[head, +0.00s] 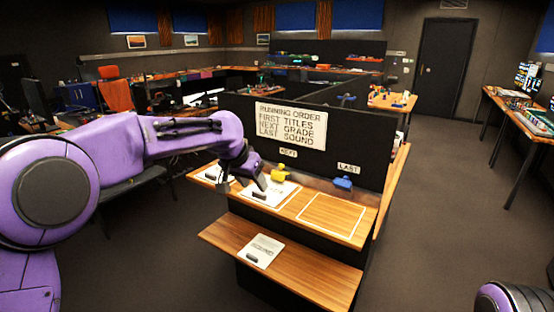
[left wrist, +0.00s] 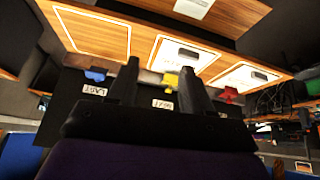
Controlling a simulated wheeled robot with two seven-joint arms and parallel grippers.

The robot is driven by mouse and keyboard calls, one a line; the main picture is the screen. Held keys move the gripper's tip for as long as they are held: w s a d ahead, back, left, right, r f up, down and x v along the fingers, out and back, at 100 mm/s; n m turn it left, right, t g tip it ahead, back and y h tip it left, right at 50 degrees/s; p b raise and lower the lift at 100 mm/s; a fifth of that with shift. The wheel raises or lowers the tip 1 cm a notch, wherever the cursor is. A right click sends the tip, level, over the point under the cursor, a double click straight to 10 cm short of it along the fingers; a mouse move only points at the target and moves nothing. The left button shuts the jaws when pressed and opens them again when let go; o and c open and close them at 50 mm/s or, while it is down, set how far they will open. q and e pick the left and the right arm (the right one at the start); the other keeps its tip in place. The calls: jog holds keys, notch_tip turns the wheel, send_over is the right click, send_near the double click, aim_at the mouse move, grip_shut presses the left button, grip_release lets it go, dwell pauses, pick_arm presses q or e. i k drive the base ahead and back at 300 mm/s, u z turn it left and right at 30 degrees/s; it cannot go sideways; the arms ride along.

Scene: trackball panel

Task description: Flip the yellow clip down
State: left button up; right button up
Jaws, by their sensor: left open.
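The yellow clip (head: 280,174) sits at the foot of the dark upright panel, under the NEXT label (head: 288,153). It also shows in the left wrist view (left wrist: 171,80), which is upside down, between my finger outlines. Whether its lever stands up or lies down is too small to tell. My left gripper (head: 243,186) is open and empty, over the wooden desk left of the yellow clip and apart from it. Its two dark fingers also show in the left wrist view (left wrist: 157,82). My right gripper is out of view.
A blue clip (head: 343,183) sits right of the yellow one, under the LAST label (head: 348,169). A red clip (left wrist: 230,95) shows in the left wrist view. White sheets (head: 272,194) lie on the desk (head: 310,188). The outlined rectangle (head: 333,215) at right is bare.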

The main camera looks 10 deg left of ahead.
aim_at(278, 174)
jog(key=i, duration=0.9)
jog(key=z, duration=0.05)
